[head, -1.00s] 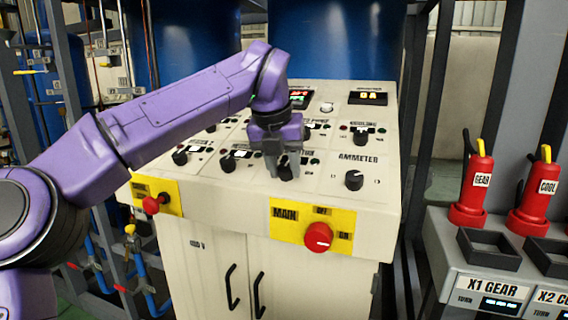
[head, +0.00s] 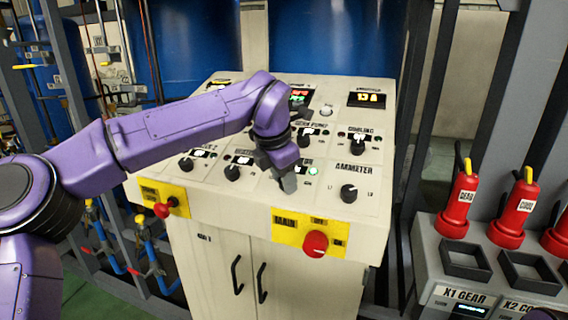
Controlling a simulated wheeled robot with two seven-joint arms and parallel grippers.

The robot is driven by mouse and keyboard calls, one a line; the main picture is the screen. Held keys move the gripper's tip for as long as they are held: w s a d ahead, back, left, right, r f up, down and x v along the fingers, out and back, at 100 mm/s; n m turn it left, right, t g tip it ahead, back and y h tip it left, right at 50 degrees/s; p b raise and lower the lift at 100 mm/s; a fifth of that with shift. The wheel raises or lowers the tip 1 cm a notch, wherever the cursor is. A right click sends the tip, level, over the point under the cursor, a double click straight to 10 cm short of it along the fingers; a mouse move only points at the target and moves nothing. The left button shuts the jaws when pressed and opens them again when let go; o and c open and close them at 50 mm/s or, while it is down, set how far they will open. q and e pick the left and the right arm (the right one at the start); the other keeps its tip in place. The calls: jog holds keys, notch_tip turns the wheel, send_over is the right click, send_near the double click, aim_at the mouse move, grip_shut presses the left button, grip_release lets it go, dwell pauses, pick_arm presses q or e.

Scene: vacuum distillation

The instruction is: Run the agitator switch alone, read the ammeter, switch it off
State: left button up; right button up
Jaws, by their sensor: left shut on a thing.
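My left gripper (head: 288,182) points down at the sloped panel and is shut on a switch knob in the front row, left of the ammeter knob. The gripper hides the knob and most of its label, which I take to be the agitator switch. A green lamp (head: 314,170) beside it is lit. The black ammeter selector knob (head: 349,193) stands untouched to the right under its AMMETER label. The ammeter display (head: 367,98) at the back right glows orange and seems to read 13 A. My right gripper is out of view.
Other black knobs, such as the cooling knob (head: 358,146) and a front-left knob (head: 186,164), stand close around. The red main switch (head: 315,243) and a smaller red knob (head: 162,210) jut from the cabinet front. Red tagged tools (head: 459,202) stand on a rack at right.

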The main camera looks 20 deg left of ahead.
pick_arm(q)
jog(key=shift+r+m+p, duration=0.1)
jog(key=shift+m+p, duration=0.95)
jog(key=shift+m, duration=0.05)
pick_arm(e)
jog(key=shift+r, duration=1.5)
pick_arm(q)
jog(key=o, duration=1)
jog(key=shift+o, duration=0.2)
jog(key=shift+s+r, duration=0.15)
jog(key=shift+r, duration=0.25)
jog(key=b+v, duration=0.1)
jog(key=v, duration=0.8)
jog(key=shift+r, duration=0.3)
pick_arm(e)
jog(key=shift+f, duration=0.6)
pick_arm(q)
jog(key=shift+s, duration=0.15)
